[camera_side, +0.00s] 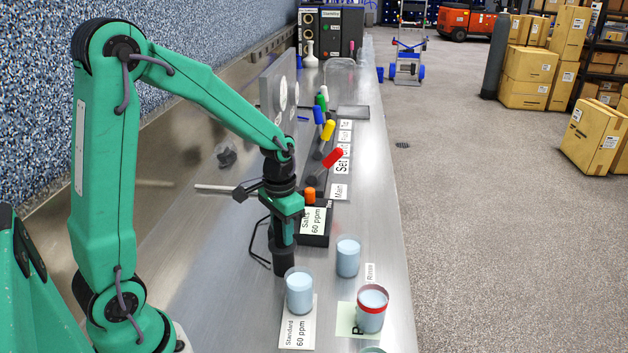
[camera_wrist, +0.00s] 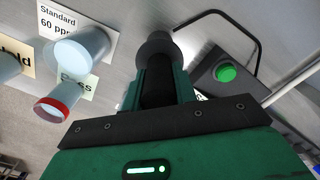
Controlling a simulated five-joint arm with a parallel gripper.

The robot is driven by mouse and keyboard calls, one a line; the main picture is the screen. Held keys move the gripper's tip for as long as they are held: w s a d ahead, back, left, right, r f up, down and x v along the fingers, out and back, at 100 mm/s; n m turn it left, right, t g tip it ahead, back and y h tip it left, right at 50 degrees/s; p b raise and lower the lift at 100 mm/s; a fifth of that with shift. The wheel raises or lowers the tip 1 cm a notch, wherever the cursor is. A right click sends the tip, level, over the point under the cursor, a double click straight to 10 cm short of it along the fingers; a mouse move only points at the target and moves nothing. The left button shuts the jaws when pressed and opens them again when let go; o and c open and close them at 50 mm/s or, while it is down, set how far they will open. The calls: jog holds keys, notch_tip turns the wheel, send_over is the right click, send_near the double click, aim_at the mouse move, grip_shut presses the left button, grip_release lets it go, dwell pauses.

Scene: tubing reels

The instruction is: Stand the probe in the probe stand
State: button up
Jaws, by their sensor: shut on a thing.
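My gripper (camera_side: 283,238) is shut on the dark probe, which is roughly upright in the side view. In the wrist view the black probe (camera_wrist: 158,88) runs between the teal jaws. A wider, dark round piece (camera_wrist: 155,48) is at its far end, and this shows in the side view as a dark cylinder (camera_side: 285,262) under the jaws. I cannot tell whether this piece is the probe stand or the probe's own end, nor whether it touches the bench. A thin black curved line (camera_wrist: 228,18), like a cable, loops beside it.
Clear cups of pale blue liquid stand close by: one by the Standard label (camera_side: 299,293), one behind (camera_side: 348,258), one red-banded (camera_side: 371,310). A dark box (camera_side: 318,238) labelled Salts is just beyond my gripper. Coloured levers (camera_side: 328,130) stand farther along the bench. A grey rod (camera_side: 222,188) extends left.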

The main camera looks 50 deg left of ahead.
jog(key=o, duration=1.1)
jog(key=shift+o, duration=0.2)
jog(key=shift+r, duration=0.1)
jog(key=shift+r, duration=3.8)
jog(key=shift+s+r, duration=0.1)
